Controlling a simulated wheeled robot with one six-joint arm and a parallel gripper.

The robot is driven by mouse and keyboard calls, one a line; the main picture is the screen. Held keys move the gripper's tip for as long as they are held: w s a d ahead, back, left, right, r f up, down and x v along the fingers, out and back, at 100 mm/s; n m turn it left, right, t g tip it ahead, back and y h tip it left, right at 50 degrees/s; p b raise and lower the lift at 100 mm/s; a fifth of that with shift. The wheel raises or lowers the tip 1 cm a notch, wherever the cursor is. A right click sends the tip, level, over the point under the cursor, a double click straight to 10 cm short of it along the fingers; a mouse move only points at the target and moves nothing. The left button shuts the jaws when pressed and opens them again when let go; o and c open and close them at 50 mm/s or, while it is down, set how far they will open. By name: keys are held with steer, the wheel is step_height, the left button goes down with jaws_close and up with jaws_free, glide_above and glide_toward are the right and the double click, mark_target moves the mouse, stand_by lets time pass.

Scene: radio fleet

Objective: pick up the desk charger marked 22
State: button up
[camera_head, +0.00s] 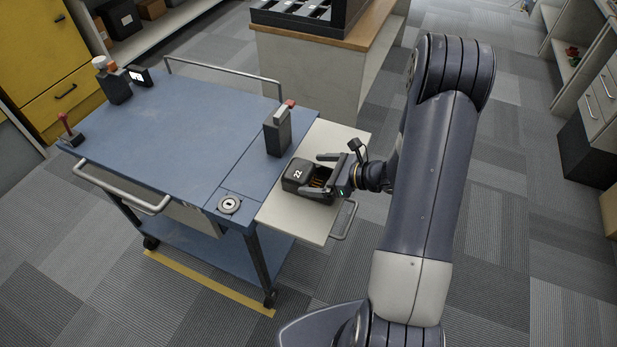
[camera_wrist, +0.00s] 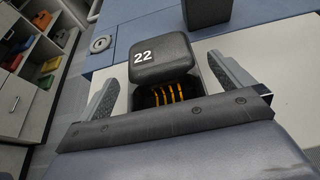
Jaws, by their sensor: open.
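The desk charger marked 22 (camera_head: 297,174) is a small black block with a white 22 on its top. It sits on the pale side shelf of the blue cart, and it also shows in the wrist view (camera_wrist: 158,60) with orange strips in its dark slot. My gripper (camera_head: 322,172) is open, with one finger on each side of the charger. In the wrist view the fingers (camera_wrist: 166,88) stand left and right of it, with a gap on each side. The charger's lower part is partly hidden by my gripper.
The blue cart (camera_head: 180,135) carries a dark radio (camera_head: 277,130) with a red top close to the charger. Another radio (camera_head: 115,82) and a small red-handled item (camera_head: 70,130) stand farther left. A round metal disc (camera_head: 229,204) is near the cart's front corner. A counter (camera_head: 310,70) stands behind.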

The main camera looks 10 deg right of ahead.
steer(key=shift+w+a+f, duration=0.1)
steer(key=shift+w+a, duration=0.05)
steer(key=shift+a, duration=0.05)
steer(key=shift+c, duration=0.4)
steer(key=c, duration=1)
